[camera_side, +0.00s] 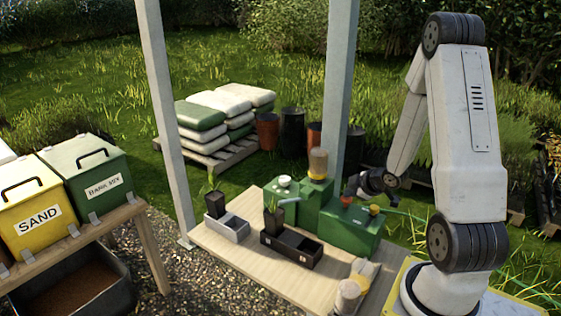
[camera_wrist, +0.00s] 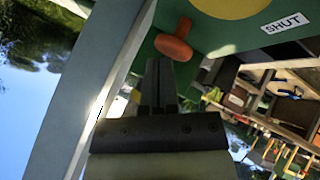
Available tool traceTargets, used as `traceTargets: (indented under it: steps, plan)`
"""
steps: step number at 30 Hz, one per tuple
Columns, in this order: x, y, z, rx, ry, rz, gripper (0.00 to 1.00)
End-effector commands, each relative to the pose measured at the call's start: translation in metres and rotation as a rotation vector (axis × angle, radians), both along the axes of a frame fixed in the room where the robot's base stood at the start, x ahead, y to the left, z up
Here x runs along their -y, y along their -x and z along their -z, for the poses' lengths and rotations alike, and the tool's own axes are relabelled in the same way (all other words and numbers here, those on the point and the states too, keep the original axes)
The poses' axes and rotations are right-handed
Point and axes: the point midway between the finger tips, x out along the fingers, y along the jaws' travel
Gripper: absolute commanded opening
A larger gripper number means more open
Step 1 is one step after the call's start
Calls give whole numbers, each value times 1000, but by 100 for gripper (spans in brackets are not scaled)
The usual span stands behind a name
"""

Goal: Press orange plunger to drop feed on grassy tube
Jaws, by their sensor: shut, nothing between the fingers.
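The orange plunger (camera_wrist: 175,42) has a round mushroom head and stands out from a green panel in the wrist view. In the side view it looks like the small orange-red knob (camera_side: 346,200) on the green machine (camera_side: 345,229). My gripper (camera_wrist: 162,62) is shut and empty, its fingertips close to the plunger head; contact cannot be told. In the side view my gripper (camera_side: 355,185) is above the machine's top, near that knob. Two dark tubes with leafy plants stand at the machine's left: one tube (camera_side: 215,206) at the grey tray, another (camera_side: 272,223) at the black tray.
A yellow knob (camera_side: 374,209) sits right of the orange one. A SHUT label (camera_wrist: 285,22) is on the green panel. The grey tray (camera_side: 237,229) and black tray (camera_side: 300,251) lie on the wooden table (camera_side: 240,258). A grey post (camera_side: 341,90) rises behind the machine.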

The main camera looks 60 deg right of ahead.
Motion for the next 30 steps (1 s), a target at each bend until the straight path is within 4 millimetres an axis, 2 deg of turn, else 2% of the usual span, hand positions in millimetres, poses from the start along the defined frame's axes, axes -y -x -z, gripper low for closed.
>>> traceTargets:
  steps: [30]
  plan:
    - [0, 0, 9, -1, -1, 1, 0]
